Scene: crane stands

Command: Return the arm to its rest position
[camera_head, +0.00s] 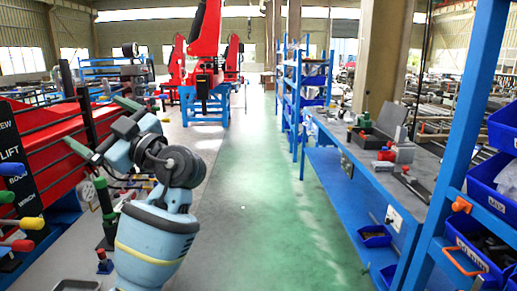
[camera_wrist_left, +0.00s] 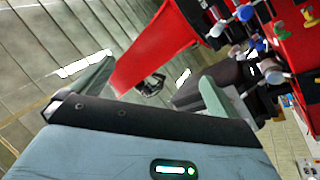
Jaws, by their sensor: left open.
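My left arm (camera_head: 155,245) comes in from the lower left in the head view and bends up at its wrist. My left gripper (camera_head: 95,120) is open, with its green-grey fingers spread apart toward the upper left, near the red rack. In the left wrist view, the gripper (camera_wrist_left: 156,72) shows its two fingers well apart with nothing between them. My right arm and gripper are not in view.
A red rack (camera_head: 45,150) with coloured handles stands close at left; the wrist view shows red panels with coloured knobs (camera_wrist_left: 245,12). A blue workbench (camera_head: 350,190) and a shelf with blue bins (camera_head: 490,190) stand right. The green aisle (camera_head: 245,200) is clear.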

